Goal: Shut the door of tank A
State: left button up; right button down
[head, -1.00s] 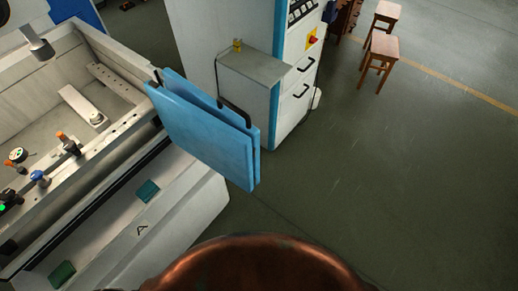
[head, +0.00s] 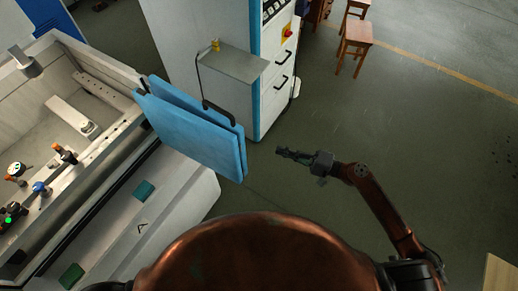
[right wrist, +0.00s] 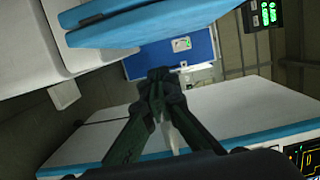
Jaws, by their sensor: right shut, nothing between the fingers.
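Tank A (head: 178,215) is the pale machine tank at the left of the head view, with the letter A on its front. My left gripper is not seen.
A white and blue cabinet (head: 272,85) with a side shelf (head: 235,64) stands behind the door. Wooden stools (head: 355,33) are farther back. The floor (head: 420,130) at the right is open. A pale wooden surface (head: 500,270) shows at the lower right.

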jog(key=w+a+p, duration=0.1)
jog(key=a+p, duration=0.3)
jog(key=a, duration=0.7)
jog(key=shift+a, duration=0.25)
jog(key=shift+s+r+p, duration=0.1)
jog(key=shift+s+p, duration=0.05)
jog(key=shift+p, duration=0.2)
